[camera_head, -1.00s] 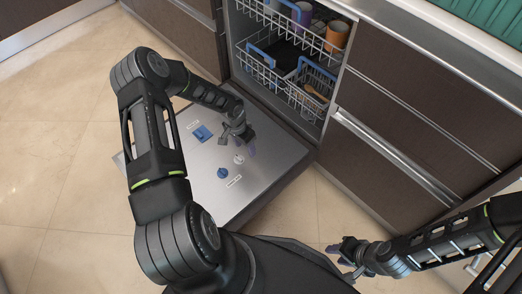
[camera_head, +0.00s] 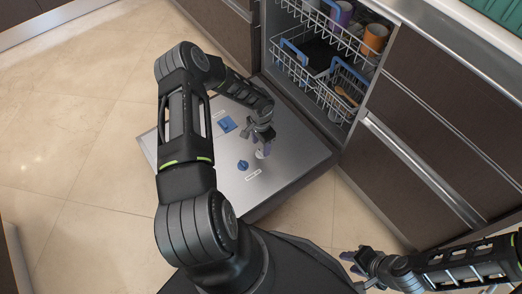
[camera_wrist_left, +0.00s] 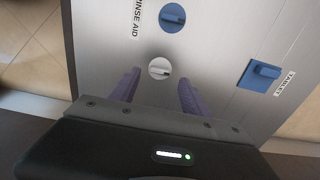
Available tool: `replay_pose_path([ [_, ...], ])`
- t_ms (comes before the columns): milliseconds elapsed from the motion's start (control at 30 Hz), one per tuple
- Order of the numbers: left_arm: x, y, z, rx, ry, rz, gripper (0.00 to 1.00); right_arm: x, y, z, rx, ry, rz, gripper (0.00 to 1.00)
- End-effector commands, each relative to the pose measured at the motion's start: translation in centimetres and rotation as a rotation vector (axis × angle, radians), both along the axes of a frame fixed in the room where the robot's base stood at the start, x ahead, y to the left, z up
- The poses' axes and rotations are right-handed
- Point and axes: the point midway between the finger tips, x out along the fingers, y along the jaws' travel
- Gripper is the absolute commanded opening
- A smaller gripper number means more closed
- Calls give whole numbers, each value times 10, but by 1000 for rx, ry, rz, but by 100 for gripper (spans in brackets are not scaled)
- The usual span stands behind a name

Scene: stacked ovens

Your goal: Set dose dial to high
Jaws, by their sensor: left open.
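A small round white dial (camera_wrist_left: 159,68) with a raised grip bar sits on the inner face of the open dishwasher door (camera_wrist_left: 212,45). My left gripper (camera_wrist_left: 159,79) is open, with its two purple fingers on either side of the white dial's near side in the left wrist view; contact cannot be told. In the head view my left gripper (camera_head: 262,142) is over the door and partly covers this dial. A round blue knob (camera_wrist_left: 172,17) is beside the RINSE AID label. The white dial's setting marks cannot be read. My right gripper (camera_head: 350,261) is away from the door.
A blue square latch (camera_wrist_left: 262,74) is beside the TABLET label, to the right of my left fingers. Dishwasher racks (camera_head: 345,85) with cups are behind the door. Brown drawers (camera_head: 425,150) stand at right. The tiled floor (camera_head: 80,130) at left is clear.

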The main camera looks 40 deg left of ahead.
Motion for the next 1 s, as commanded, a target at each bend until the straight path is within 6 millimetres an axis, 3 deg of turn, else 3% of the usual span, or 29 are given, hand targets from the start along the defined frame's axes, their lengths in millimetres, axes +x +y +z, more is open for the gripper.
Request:
replay_pose_path([
  [33, -1, -1, -12, -3, 2, 2, 55, 1, -1, -5, -1, -1, -3, 36],
  [200, -1, 0, -32, -1, 1, 1, 55, 3, -3, -11, -4, -5, -6, 36],
  [567, 0, 0, -37, 0, 0, 1, 55, 3, -3, -11, -5, -5, -8, 36],
  [1000, 0, 0, -37, 0, 0, 1, 19, 3, -3, -11, -4, -5, -8, 36],
])
